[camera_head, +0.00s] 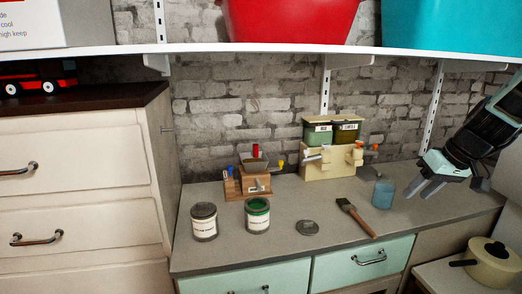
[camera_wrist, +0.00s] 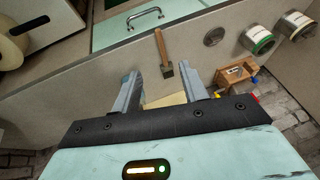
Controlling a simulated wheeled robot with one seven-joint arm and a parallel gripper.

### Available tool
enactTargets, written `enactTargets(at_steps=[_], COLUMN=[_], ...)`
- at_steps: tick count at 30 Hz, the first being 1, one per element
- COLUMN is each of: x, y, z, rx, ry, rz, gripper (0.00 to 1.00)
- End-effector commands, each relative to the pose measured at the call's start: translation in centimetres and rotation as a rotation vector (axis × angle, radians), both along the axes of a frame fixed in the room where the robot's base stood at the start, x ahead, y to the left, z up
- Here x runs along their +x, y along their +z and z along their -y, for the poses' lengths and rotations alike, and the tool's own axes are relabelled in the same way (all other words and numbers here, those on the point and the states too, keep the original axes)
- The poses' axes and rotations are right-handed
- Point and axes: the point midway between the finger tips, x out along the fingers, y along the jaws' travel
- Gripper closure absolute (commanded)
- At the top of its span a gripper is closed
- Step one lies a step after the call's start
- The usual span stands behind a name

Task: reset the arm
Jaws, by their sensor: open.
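My gripper (camera_head: 424,188) is at the right end of the grey worktop in the head view, above the surface and near a blue jar (camera_head: 384,193). In the wrist view my gripper (camera_wrist: 168,95) shows two grey fingers spread wide apart with nothing held between them. A brush with a wooden handle (camera_head: 357,216) lies on the worktop, and it also shows beyond the fingers in the wrist view (camera_wrist: 162,48). The blue jar is hard to make out in the wrist view.
On the worktop (camera_head: 330,242) stand two labelled cans (camera_head: 204,224) (camera_head: 257,217), a round lid (camera_head: 307,228), a wooden tool holder (camera_head: 247,183) and a cream rack with green canisters (camera_head: 330,160). A shelf (camera_head: 300,48) runs above. A pot (camera_head: 492,264) sits lower right.

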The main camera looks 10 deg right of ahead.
Motion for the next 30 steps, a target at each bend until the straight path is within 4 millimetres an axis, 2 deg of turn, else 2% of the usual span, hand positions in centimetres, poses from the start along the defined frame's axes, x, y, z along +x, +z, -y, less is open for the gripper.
enactTargets(at_steps=[2, 5, 8, 9, 12, 15, 18, 21, 24, 27, 30], x=[0.1, -0.3, -1.7, -2.5, -5.3, -8.6, -12.4, -16.2, -19.3, -21.5, -22.7], y=[-0.1, -0.4, -0.8, -0.9, -1.4, -1.9, -2.3, -2.8, -3.2, -3.4, -3.6], z=[-2.3, -7.0, -13.1, -15.5, -20.7, -25.1, -28.5, -30.9, -32.3, -32.9, -33.2], rx=[0.001, 0.001, -0.009, -0.017, -0.045, -0.085, -0.134, -0.186, -0.234, -0.269, -0.289], ry=[0.036, 0.106, 0.195, 0.231, 0.318, 0.402, 0.485, 0.558, 0.615, 0.654, 0.672], rz=[-0.016, -0.054, -0.108, -0.129, -0.18, -0.222, -0.254, -0.274, -0.283, -0.285, -0.283], gripper=[0.56, 0.56, 0.56, 0.56, 0.56, 0.56, 0.56, 0.56, 0.56, 0.56, 0.56])
